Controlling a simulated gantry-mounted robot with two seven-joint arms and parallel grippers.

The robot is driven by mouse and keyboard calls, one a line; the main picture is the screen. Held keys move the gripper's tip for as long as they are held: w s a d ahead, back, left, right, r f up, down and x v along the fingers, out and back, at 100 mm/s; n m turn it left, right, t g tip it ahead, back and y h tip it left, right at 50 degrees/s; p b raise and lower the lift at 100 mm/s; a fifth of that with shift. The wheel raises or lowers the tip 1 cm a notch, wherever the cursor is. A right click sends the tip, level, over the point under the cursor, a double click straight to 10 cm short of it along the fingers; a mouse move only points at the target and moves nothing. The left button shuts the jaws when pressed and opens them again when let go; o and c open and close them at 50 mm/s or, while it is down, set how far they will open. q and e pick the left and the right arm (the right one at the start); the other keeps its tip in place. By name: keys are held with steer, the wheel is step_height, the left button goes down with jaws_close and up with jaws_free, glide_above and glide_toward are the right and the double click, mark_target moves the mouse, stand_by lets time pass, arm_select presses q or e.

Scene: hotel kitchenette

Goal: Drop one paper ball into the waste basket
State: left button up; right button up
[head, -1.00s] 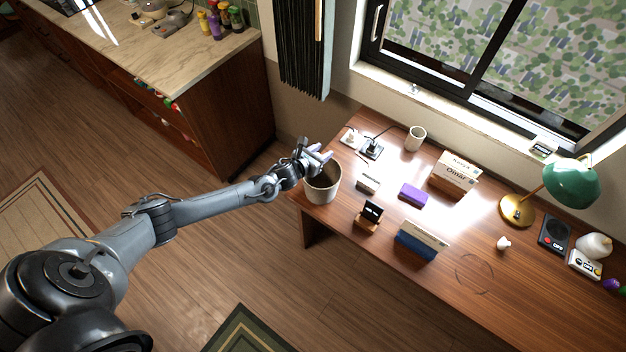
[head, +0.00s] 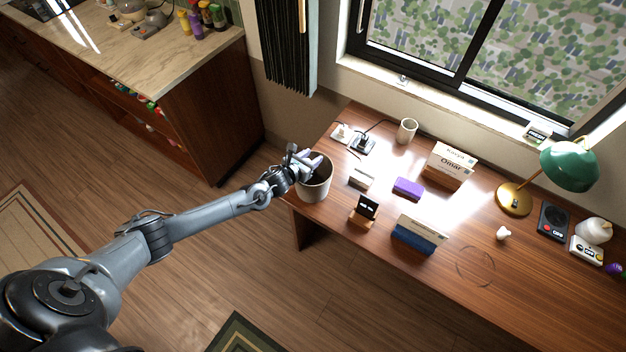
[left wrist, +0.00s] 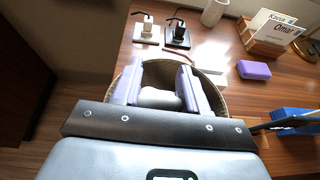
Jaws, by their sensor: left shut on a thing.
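The waste basket (head: 315,188) is a round, grey-beige bin standing on the near left end of the wooden desk. It also shows in the left wrist view (left wrist: 212,78), behind and around my fingers. My left gripper (head: 308,160) is over the basket's left rim, with its fingers at the opening. In the left wrist view its lilac fingers (left wrist: 160,80) are shut on a pale, rounded thing, seemingly a paper ball (left wrist: 160,98). Most of the basket's inside is hidden. Another small white crumpled ball (head: 503,233) lies on the desk at the right. My right gripper is not in view.
Outlets with plugs (head: 362,144) and a cup (head: 406,131) are behind. A name card (head: 450,160), a blue card holder (head: 418,236) and a green lamp (head: 569,167) stand further right.

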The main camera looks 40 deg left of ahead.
arm_select(q)
steer(key=o, duration=1.1)
steer(key=shift+r, duration=0.1)
steer(key=shift+s, duration=0.25)
steer(key=p+v, duration=0.1)
steer(key=v, duration=0.9)
steer(key=shift+r, duration=0.15)
